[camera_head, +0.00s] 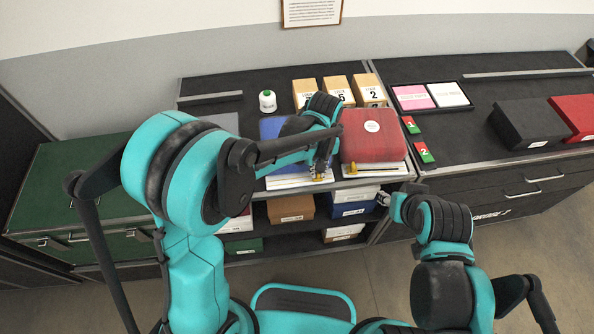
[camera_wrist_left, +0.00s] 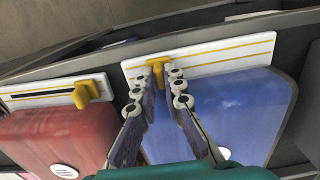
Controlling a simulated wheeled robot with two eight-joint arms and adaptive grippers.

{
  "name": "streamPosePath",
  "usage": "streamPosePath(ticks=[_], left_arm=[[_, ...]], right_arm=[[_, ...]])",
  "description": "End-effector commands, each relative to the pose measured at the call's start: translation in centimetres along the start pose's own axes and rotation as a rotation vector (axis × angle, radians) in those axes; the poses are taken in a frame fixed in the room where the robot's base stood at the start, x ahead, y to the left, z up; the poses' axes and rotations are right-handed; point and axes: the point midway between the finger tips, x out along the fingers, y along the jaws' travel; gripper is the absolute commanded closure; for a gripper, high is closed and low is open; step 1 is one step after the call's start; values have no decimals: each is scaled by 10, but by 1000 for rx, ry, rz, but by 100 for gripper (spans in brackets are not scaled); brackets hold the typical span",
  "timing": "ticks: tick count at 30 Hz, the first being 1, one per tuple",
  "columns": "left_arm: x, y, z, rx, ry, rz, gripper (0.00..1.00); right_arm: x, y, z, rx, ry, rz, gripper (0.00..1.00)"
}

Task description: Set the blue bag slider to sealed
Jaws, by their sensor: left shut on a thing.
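The blue bag (camera_wrist_left: 225,110) lies with a white strip (camera_wrist_left: 238,52) along its edge. A yellow slider (camera_wrist_left: 159,68) sits near the left end of this strip in the wrist view. The strip right of the slider shows yellow lines and no black slot. My left gripper (camera_wrist_left: 161,78) is shut on the yellow slider, a finger on each side. In the head view the left gripper (camera_head: 321,172) is at the right end of the strip (camera_head: 287,182), and my arm hides much of the blue bag (camera_head: 270,128). My right gripper (camera_head: 384,198) is low by the shelf front; its jaws are unclear.
A red bag (camera_head: 370,138) lies right beside the blue one in the head view, with its own yellow slider (camera_wrist_left: 86,92) and a black slot. Tan boxes (camera_head: 337,88) and a white jar (camera_head: 267,101) stand behind. A green chest (camera_head: 72,185) is at left.

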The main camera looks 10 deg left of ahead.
Motion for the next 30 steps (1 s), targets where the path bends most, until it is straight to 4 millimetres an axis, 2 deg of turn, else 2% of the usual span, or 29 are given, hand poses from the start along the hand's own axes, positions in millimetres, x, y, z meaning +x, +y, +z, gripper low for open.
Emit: streamPosePath(ticks=[3, 6, 18, 19, 21, 30], left_arm=[[0, 17, 0, 2, -1, 0, 100], [0, 24, 0, 1, -1, 0, 100], [0, 28, 0, 1, -1, 2, 100], [0, 28, 0, 1, 0, 2, 86], [0, 28, 0, 1, 0, 1, 69], [-1, 27, 0, 0, 0, 0, 69]], right_arm=[[0, 0, 0, 0, 0, 0, 60], [0, 0, 0, 0, 0, 0, 60], [0, 0, 0, 0, 0, 0, 60], [0, 0, 0, 0, 0, 0, 60], [0, 0, 0, 0, 0, 0, 60], [0, 0, 0, 0, 0, 0, 60]])
